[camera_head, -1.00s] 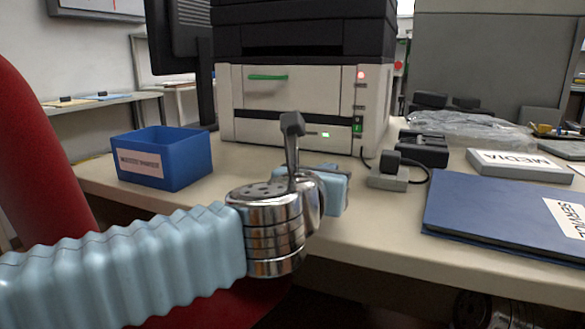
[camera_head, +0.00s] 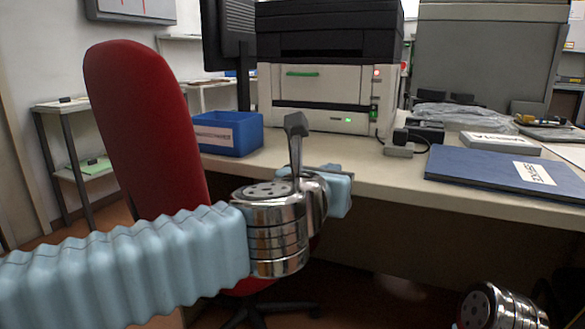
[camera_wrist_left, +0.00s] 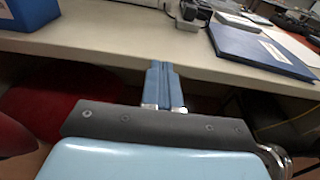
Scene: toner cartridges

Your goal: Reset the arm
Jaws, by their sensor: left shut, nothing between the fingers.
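My left arm comes in from the left in the head view, with a light blue ribbed sleeve and a shiny metal wrist. My left gripper (camera_wrist_left: 162,88) shows in the left wrist view with its two blue fingers together and nothing between them. It is in front of the table's front edge. In the head view the wrist hides most of the gripper (camera_head: 340,190). Of my right arm only a metal joint shows at the bottom right of the head view; its gripper is outside the frame.
A table (camera_head: 400,172) carries a printer (camera_head: 330,90), a blue bin (camera_head: 228,135), a blue binder (camera_head: 490,168) and a white media box (camera_head: 500,145). A red chair (camera_head: 145,130) stands left of the table, behind my left arm. The floor before the table is partly dark.

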